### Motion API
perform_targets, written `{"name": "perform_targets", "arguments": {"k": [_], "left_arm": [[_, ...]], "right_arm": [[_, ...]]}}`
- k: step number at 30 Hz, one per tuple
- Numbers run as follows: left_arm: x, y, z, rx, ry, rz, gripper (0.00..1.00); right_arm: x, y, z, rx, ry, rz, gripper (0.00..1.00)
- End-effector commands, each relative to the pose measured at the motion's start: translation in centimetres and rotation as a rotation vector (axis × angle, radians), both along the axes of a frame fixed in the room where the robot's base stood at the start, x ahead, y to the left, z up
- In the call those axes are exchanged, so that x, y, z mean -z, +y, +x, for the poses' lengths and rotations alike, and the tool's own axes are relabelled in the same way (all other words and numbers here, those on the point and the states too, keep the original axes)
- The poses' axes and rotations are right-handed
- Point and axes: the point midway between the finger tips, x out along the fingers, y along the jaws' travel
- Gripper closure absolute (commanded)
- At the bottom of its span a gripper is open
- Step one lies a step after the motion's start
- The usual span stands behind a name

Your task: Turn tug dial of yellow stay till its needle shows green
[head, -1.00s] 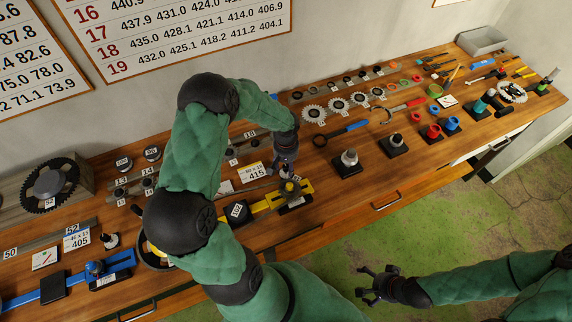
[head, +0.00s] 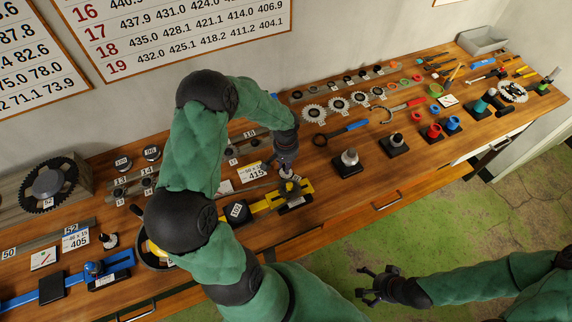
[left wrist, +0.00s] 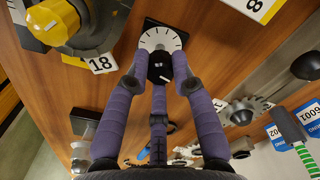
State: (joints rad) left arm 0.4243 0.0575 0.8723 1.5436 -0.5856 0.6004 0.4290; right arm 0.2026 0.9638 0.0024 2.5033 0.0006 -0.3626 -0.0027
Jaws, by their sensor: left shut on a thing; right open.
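The yellow stay (head: 267,205) lies along the near side of the bench in the head view, partly hidden by my left arm. My left gripper (head: 287,168) points down at its right end. In the left wrist view, the three purple fingers of my left gripper (left wrist: 160,72) are closed around a black knob (left wrist: 159,62). A white dial face (left wrist: 163,38) with dark tick marks is right beyond the knob. Its needle and any green mark cannot be made out. My right gripper (head: 374,285) is open and empty over the floor, off the bench.
A blue stay (head: 55,288) lies at the left. Several chainrings and a dark-based puck (head: 348,160) stand to the right.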

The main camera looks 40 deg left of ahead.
Motion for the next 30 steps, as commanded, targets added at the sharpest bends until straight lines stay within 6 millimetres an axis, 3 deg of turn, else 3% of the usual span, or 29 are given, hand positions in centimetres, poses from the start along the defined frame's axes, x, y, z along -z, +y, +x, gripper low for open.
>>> {"name": "perform_targets", "arguments": {"k": [15, 30], "left_arm": [[0.03, 0.0, -0.09, 0.362, 0.002, -0.001, 1.0], [0.04, 0.0, -0.1, 0.455, 0.003, -0.001, 1.0]], "right_arm": [[0.28, 0.0, 0.0, 0.0, 0.0, 0.0, 0.07], [0.27, 0.0, 0.0, 0.0, 0.0, 0.0, 0.07]]}}
